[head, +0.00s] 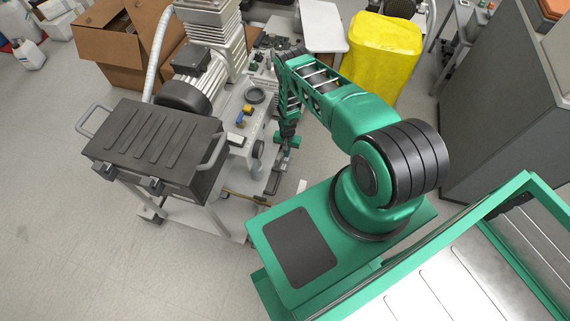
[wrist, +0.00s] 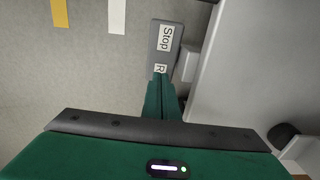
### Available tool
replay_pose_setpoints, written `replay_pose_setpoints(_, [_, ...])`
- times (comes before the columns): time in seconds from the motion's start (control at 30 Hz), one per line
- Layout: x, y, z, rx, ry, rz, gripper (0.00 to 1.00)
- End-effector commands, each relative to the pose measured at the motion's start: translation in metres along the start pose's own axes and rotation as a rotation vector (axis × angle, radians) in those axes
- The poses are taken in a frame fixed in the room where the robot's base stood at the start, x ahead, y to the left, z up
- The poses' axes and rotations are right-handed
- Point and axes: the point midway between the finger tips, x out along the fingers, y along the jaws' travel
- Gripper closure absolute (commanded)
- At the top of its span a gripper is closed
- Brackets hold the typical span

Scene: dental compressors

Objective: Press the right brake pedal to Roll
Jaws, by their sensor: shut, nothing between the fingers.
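The brake pedal (wrist: 166,42) is a grey bar at the upper middle of the wrist view. It carries a white label reading "Stop" and, nearer to me, a label of which only "R" shows. My gripper (wrist: 161,80) is shut and empty, its green fingertips at the "R" end of the pedal and covering the rest of that label. I cannot tell whether the tips touch the pedal. In the head view my gripper (head: 282,158) points down beside the right side of the compressor cart (head: 232,150); the pedal is hard to make out there.
A pale cart panel (wrist: 255,60) fills the right of the wrist view, close to the pedal. Yellow (wrist: 60,12) and white (wrist: 117,15) strips lie on the grey floor to the left. A yellow bin (head: 380,60) and cardboard boxes (head: 125,45) stand behind.

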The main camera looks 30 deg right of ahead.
Motion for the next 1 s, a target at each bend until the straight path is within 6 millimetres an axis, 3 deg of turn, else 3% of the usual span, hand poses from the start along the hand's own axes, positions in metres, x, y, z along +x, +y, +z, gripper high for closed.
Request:
replay_pose_setpoints(0.6, [-0.043,0.000,-0.001,0.000,0.002,0.000,1.00])
replay_pose_setpoints(1.0, [-0.050,0.000,0.000,-0.001,0.001,0.000,1.00])
